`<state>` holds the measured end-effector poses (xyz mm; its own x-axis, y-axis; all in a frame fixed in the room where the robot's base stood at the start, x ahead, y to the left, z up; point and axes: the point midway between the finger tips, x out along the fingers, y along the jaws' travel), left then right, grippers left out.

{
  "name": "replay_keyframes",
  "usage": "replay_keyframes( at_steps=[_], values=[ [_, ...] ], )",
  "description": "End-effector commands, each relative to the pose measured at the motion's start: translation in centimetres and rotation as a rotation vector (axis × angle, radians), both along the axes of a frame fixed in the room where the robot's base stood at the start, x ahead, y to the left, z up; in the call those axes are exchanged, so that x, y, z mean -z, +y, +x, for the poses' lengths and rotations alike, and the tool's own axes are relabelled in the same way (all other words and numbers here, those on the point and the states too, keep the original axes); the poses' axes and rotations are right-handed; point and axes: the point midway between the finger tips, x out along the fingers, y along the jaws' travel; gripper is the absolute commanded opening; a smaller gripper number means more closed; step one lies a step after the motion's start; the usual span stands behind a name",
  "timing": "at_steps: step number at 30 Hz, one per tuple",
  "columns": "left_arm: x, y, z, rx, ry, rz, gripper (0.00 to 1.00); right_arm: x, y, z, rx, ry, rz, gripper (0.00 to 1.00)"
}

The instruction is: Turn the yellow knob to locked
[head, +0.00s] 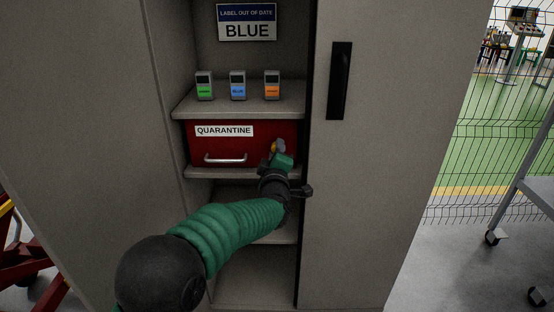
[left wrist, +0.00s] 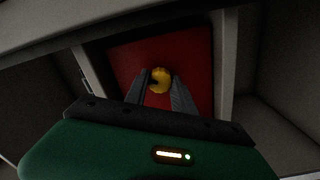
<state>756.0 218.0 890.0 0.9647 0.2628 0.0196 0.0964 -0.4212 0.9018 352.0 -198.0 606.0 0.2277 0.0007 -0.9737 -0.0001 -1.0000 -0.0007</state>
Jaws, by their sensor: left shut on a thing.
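The yellow knob (head: 274,147) is on the right part of the front of the red quarantine drawer (head: 200,148). In the left wrist view the knob (left wrist: 160,80) shows as a round yellow shape with a dark notch on its left side, against the red front (left wrist: 190,53). My left gripper (head: 279,150) reaches in from below, and its fingers (left wrist: 160,84) stand on either side of the knob, shut on it. In the head view the gripper hides part of the knob. No lock marking is readable. My right gripper is not in view.
The drawer sits in a grey cabinet under a shelf (head: 240,108) with several small tagged devices. A silver handle (head: 226,160) is on the drawer's left. The cabinet door with a black handle (head: 339,82) is to the right. A mesh fence and a wheeled cart stand farther right.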

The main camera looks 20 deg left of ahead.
Motion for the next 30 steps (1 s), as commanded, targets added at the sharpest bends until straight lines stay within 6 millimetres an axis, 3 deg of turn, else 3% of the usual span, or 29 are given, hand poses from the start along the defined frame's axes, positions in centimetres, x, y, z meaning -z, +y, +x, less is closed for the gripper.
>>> replay_keyframes(
  at_steps=[3, 15, 30],
  values=[
    [0.7, 0.1, 0.0, -0.001, -0.028, -0.104, 0.00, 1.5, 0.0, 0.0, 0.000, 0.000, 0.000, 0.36],
    [0.7, 0.2, 0.0, -0.004, -0.119, -0.425, 0.00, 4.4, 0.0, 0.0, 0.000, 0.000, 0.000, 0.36],
    [0.6, 0.2, 0.0, -0.005, -0.163, -0.591, 0.00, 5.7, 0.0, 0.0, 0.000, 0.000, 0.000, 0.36]
  ],
)
